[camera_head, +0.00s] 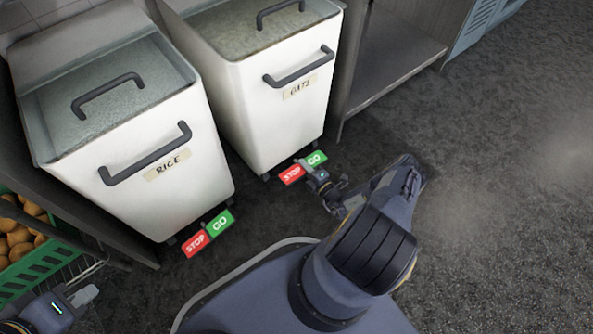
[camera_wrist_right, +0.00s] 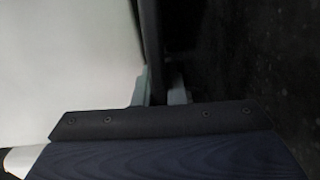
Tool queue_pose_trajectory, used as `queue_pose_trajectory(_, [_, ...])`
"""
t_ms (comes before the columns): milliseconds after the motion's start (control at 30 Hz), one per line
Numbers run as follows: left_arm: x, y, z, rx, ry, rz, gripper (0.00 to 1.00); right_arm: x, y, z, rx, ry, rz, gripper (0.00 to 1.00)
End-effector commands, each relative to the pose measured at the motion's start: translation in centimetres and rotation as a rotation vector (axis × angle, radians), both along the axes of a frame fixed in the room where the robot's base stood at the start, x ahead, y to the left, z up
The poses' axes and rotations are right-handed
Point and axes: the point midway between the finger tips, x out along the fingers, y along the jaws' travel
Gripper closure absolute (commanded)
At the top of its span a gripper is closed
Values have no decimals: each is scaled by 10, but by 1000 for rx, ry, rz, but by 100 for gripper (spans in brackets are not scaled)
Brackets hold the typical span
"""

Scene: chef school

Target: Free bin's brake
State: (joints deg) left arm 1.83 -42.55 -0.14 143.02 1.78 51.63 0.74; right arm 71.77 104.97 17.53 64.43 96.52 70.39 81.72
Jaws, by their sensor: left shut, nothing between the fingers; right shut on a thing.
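Two white bins stand side by side, the rice bin (camera_head: 165,175) at the left and the oats bin (camera_head: 287,105) to its right. Each has a brake pedal at its foot with a red STOP half and a green GO half: the rice pedal (camera_head: 208,234) and the oats pedal (camera_head: 292,175). My right gripper (camera_head: 306,166) is low at the oats pedal, its tips at the pedal's middle. In the right wrist view, its fingers (camera_wrist_right: 158,88) are shut on a thin dark edge beside a white wall. My left gripper (camera_head: 86,295) is shut and empty at lower left.
A green crate (camera_head: 45,255) of round brown food sits on a rack at the left. A metal shelf unit (camera_head: 395,50) stands right of the oats bin. The dark floor (camera_head: 500,180) at the right is clear.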

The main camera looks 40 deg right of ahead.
Motion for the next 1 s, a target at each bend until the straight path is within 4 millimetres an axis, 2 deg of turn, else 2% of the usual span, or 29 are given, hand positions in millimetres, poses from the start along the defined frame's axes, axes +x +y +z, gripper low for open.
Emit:
queue_pose_trajectory(200, [0,0,0,0,0,0,100,0,1,-1,125,10,0,100])
queue_pose_trajectory(567, [0,0,0,0,0,0,100,0,1,-1,154,13,2,100])
queue_pose_trajectory(600, [0,0,0,0,0,0,100,0,1,-1,154,13,2,86])
queue_pose_trajectory(733, [0,0,0,0,0,0,100,0,1,-1,153,13,1,69])
queue_pose_trajectory(1000, [0,0,0,0,0,0,100,0,0,-1,151,13,1,67])
